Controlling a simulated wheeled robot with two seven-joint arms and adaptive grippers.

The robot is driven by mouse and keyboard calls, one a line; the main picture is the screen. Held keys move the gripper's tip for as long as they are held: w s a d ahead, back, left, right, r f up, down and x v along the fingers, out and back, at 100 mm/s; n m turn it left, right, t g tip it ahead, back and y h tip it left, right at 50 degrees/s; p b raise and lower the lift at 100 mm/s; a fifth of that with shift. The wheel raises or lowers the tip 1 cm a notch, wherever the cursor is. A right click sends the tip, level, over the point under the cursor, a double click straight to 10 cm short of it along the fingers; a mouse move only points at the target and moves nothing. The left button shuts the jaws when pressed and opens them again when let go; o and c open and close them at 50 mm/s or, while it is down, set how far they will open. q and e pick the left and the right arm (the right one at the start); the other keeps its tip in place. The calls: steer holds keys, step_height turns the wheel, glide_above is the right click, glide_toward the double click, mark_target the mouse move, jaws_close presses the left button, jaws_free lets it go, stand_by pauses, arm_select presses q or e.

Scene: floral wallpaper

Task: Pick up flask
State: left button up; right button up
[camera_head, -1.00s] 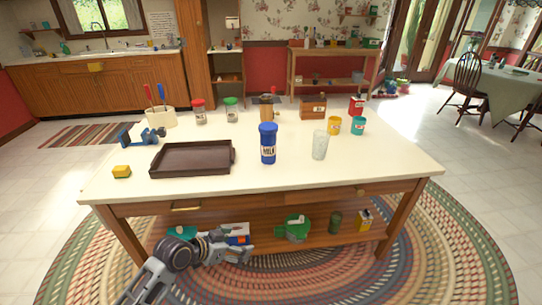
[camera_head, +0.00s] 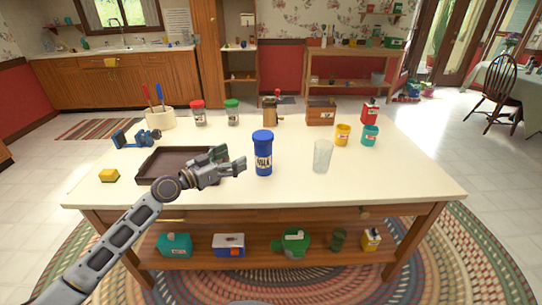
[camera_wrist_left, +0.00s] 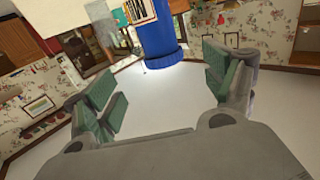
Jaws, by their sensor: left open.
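The flask (camera_head: 263,155) is a blue cylinder with a blue lid and a pale printed label. It stands upright on the white-topped table (camera_head: 400,180), near its front middle. In the left wrist view the flask (camera_wrist_left: 156,38) shows beyond the fingers, between them and apart from them. My left gripper (camera_head: 236,161) is open and empty, just left of the flask, with its fingers pointing toward it. My right gripper is in neither view.
A dark brown tray (camera_head: 150,168) lies left of the flask, partly behind my left gripper. A clear glass (camera_head: 322,156) stands to the right. Jars and a wooden grinder (camera_head: 270,112) stand behind. The front right tabletop is clear.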

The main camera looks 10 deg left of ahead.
arm_select(q)
steer(key=shift+w+a+r, duration=0.25)
steer(key=shift+w+r, duration=0.05)
steer(key=shift+r, duration=0.1)
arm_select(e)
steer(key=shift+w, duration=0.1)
arm_select(q)
steer(key=shift+w, duration=0.1)
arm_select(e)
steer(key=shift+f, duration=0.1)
arm_select(q)
steer(key=p, duration=0.2)
glide_above(263, 156)
steer(key=a, duration=0.4)
steer(key=shift+s, duration=0.4)
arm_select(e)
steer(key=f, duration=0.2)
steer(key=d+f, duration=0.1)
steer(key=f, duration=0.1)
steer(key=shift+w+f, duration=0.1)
arm_select(q)
steer(key=shift+d, duration=0.1)
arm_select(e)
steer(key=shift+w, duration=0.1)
